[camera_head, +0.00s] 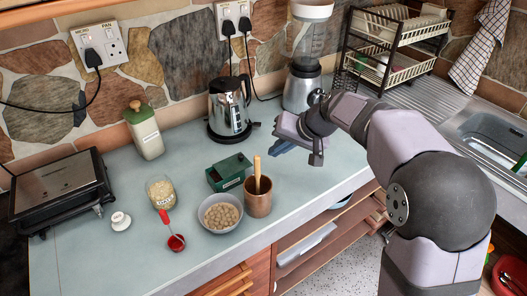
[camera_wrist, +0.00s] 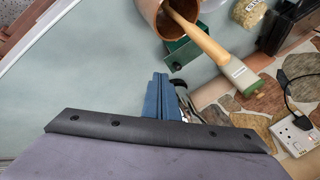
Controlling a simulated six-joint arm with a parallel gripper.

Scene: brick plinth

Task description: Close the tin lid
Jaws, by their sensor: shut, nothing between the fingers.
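The small dark green tin (camera_head: 230,180) stands on the worktop left of my gripper. Its lid (camera_head: 235,162) looks raised at the back, with a dark opening at the left; how far it is open is hard to tell. In the wrist view the tin (camera_wrist: 184,53) shows partly, behind the brown pot. My gripper (camera_head: 281,146) is shut and empty, with blue fingers, above the worktop to the right of the tin and apart from it. The fingers also show in the wrist view (camera_wrist: 160,92).
A brown pot (camera_head: 258,203) with a wooden handle stands close at the tin's front right. A bowl (camera_head: 220,224) of round pieces and a glass jar (camera_head: 160,190) stand nearby. The kettle (camera_head: 229,108) is behind. Worktop right of the pot is clear.

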